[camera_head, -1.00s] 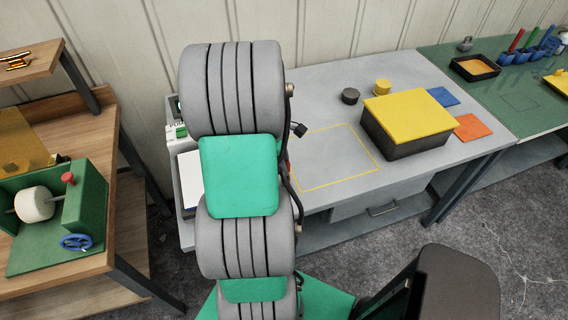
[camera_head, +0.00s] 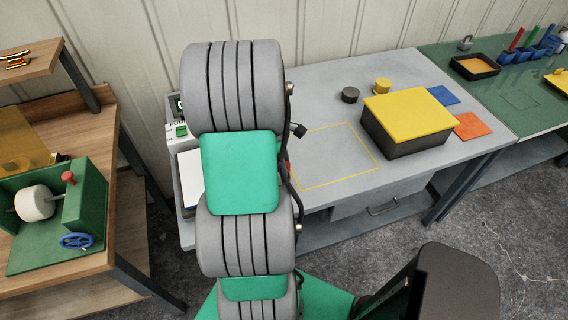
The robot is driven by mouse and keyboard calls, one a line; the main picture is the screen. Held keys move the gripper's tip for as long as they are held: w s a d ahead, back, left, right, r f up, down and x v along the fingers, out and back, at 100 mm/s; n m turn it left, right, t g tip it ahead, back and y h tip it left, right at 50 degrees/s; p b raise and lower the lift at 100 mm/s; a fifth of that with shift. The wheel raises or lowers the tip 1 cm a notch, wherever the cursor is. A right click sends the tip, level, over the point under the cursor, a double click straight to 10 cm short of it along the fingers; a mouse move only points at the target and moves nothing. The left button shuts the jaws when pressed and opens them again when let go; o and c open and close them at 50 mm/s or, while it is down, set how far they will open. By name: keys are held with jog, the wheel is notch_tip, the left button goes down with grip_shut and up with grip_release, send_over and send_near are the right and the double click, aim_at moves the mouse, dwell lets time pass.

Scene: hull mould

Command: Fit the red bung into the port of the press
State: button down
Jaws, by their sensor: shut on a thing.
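My gripper is not in view; my grey and green arm stands across the middle of the picture and hides what is behind it. I cannot make out the red bung or a port for certain. A green machine (camera_head: 88,212) on the left wooden bench has a white roller (camera_head: 35,203), a blue handwheel (camera_head: 76,241) and a small red knob (camera_head: 68,178) on top. I cannot tell whether this is the press. A sliver of red shows at the right edge of my arm, too small to identify.
The grey bench (camera_head: 320,100) carries a yellow-lidded black box (camera_head: 408,115), a dark round piece (camera_head: 350,95), a yellow one (camera_head: 382,86), and blue (camera_head: 443,96) and orange (camera_head: 472,126) squares. The yellow-outlined area (camera_head: 340,160) is clear. A green bench (camera_head: 500,95) stands at right.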

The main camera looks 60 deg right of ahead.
jog(key=shift+f+b, duration=0.4)
jog(key=shift+f, duration=0.5)
jog(key=c, duration=1.2)
grip_release()
jog(key=shift+o, duration=0.2)
notch_tip(320, 180, up, 8)
jog(key=w+b, duration=0.1)
jog(key=shift+w+a+f, duration=0.15)
jog(key=shift+w+a, duration=0.05)
jog(key=shift+w, duration=0.05)
